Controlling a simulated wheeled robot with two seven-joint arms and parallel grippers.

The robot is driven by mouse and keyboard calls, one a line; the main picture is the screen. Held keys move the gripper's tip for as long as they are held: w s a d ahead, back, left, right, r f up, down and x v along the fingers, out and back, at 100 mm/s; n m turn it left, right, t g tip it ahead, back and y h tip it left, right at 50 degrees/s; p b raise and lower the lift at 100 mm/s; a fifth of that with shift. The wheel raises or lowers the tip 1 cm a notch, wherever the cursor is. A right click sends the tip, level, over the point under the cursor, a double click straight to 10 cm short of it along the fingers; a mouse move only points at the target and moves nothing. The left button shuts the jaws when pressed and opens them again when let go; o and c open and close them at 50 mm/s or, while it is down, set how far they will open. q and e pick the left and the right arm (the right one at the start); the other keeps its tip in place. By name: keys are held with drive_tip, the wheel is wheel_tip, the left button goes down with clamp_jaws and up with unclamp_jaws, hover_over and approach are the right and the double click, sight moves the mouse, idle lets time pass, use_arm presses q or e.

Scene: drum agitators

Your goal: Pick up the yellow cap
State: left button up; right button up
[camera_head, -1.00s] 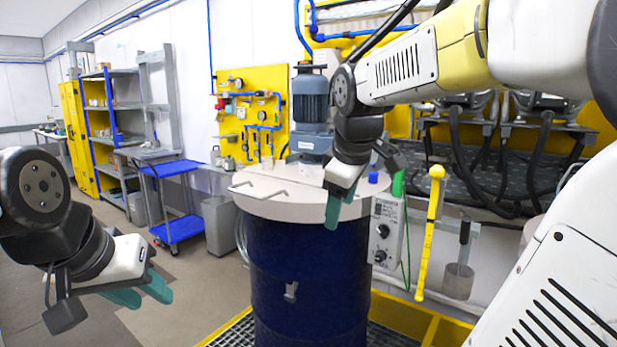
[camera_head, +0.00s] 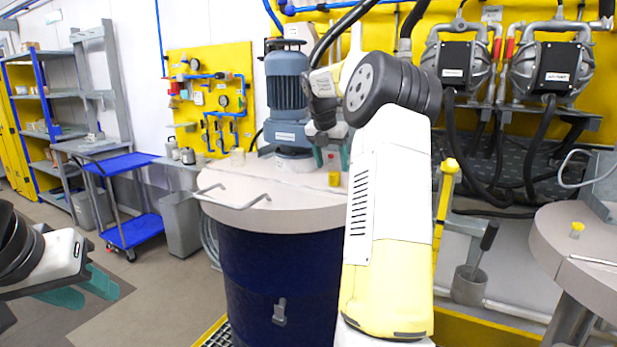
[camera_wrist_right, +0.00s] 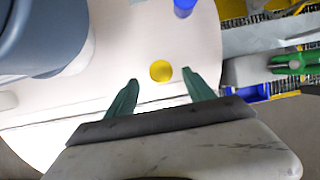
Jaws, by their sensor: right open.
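The yellow cap (camera_head: 334,179) stands on the pale lid (camera_head: 300,215) of the dark blue drum, towards the back. In the right wrist view the yellow cap (camera_wrist_right: 161,70) lies between and slightly beyond the open fingertips. My right gripper (camera_head: 332,160) is open and empty, fingers pointing down just above the cap. It also shows in the wrist view (camera_wrist_right: 160,80). I cannot tell the exact gap between fingers and cap. My left gripper (camera_head: 100,300) is at the lower left, away from the drum, its two green fingers apart and empty.
A grey-blue motor (camera_head: 289,100) stands behind the cap on the left. A bent metal handle (camera_head: 235,203) lies on the lid's left. A blue cylinder (camera_wrist_right: 184,8) sits beyond the cap. Another small yellow piece (camera_head: 577,229) is on the right-hand drum.

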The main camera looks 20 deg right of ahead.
sight(334, 172)
drive_tip(key=x, duration=0.5)
drive_tip(key=shift+d, duration=0.15)
clamp_jaws()
drive_tip(key=shift+r, duration=0.15)
drive_tip(key=shift+r, duration=1.55)
drive_tip(key=shift+s+r, duration=0.2)
drive_tip(key=shift+s, duration=0.1)
drive_tip(key=s+a, duration=0.2)
drive_tip(key=s, duration=0.5)
drive_tip(key=s+a+r, duration=0.1)
drive_tip(key=s+a, duration=0.2)
drive_tip(key=s, duration=0.4)
drive_tip(key=shift+s+a, duration=0.25)
